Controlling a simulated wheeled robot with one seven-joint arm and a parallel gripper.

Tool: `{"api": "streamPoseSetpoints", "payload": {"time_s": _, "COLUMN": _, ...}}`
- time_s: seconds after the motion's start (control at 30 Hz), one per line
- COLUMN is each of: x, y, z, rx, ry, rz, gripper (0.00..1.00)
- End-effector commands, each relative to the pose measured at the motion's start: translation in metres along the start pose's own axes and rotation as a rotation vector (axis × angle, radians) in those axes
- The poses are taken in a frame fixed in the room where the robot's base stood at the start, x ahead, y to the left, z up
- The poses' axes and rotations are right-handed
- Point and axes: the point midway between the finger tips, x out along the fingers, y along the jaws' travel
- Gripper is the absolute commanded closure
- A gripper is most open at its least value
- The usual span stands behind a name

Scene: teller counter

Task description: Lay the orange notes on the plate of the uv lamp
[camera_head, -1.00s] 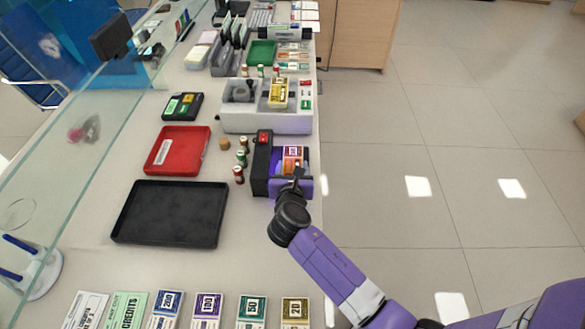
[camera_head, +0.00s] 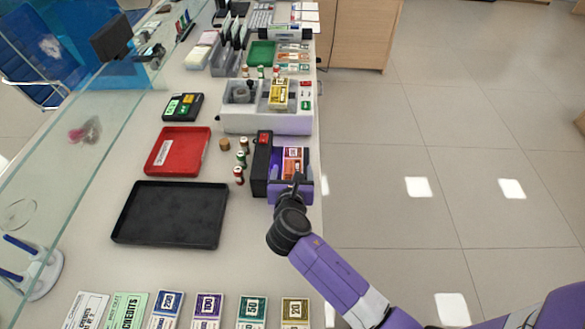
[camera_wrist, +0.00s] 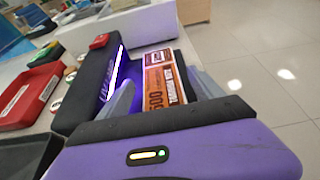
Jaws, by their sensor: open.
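The uv lamp (camera_head: 262,163) is a black upright housing with a red switch, near the counter's right edge. Its plate (camera_head: 277,163) glows violet. The orange notes (camera_head: 292,158) lie on the plate beside the housing. In the wrist view the orange notes (camera_wrist: 165,86), marked 500, show flat between my two grey fingers, with violet light along their left side. My gripper (camera_head: 297,181) is open at the near end of the plate. In the wrist view my gripper (camera_wrist: 162,95) has its fingers apart on either side of the notes. The notes' near end is hidden by my gripper body.
A red tray (camera_head: 178,151) and a black tray (camera_head: 170,214) lie to the left. Small rolls (camera_head: 240,160) stand beside the lamp. A grey-white machine (camera_head: 266,119) stands behind it. Several note stacks (camera_head: 208,309) line the near counter. Open floor lies right.

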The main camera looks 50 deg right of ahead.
Motion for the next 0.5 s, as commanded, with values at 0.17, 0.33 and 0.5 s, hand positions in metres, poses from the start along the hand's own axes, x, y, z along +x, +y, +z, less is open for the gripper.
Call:
{"api": "streamPoseSetpoints", "payload": {"time_s": 0.17, "x": -0.039, "y": 0.000, "z": 0.000, "rx": -0.002, "ry": 0.000, "rz": 0.003, "gripper": 0.24}}
{"api": "streamPoseSetpoints", "payload": {"time_s": 0.33, "x": -0.071, "y": 0.000, "z": 0.000, "rx": 0.000, "ry": 0.000, "rz": 0.002, "gripper": 0.24}}
{"api": "streamPoseSetpoints", "payload": {"time_s": 0.5, "x": -0.091, "y": 0.000, "z": 0.000, "rx": -0.001, "ry": 0.000, "rz": 0.002, "gripper": 0.24}}
